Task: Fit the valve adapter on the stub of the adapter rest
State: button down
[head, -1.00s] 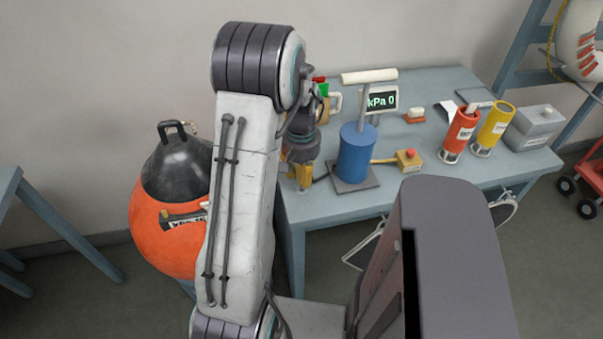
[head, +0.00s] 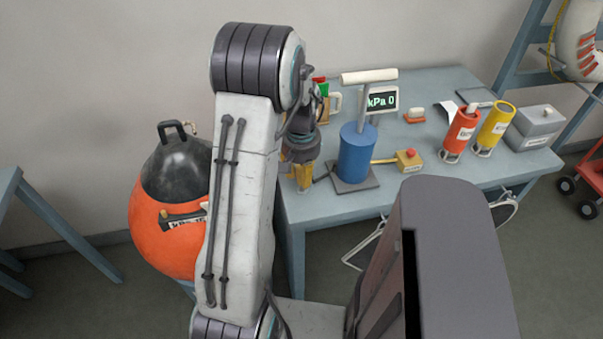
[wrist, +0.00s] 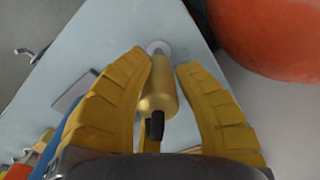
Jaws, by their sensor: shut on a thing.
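My gripper (wrist: 167,68) is shut on the valve adapter (wrist: 158,92), a brass-coloured cylinder with a black end, seen between the yellow fingers in the wrist view. In the head view my gripper (head: 302,180) is over the front left corner of the blue-grey bench, left of the blue pump. A small pale round base (wrist: 158,46), apparently the adapter rest, shows on the bench just beyond the adapter's far end. The stub is hidden, and I cannot tell whether the adapter touches it.
The blue pump (head: 357,155) stands close to the right of my gripper. A kPa display (head: 381,100) is behind it, and a yellow box with a red button (head: 408,160) is beside it. An orange ball-shaped vessel (head: 160,240) stands left of the bench.

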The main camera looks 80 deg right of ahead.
jog(key=shift+f+b, duration=1.4)
jog(key=shift+f, duration=0.2)
jog(key=c, duration=0.9)
grip_release()
jog(key=r, duration=1.2)
jog(key=shift+a, duration=0.2)
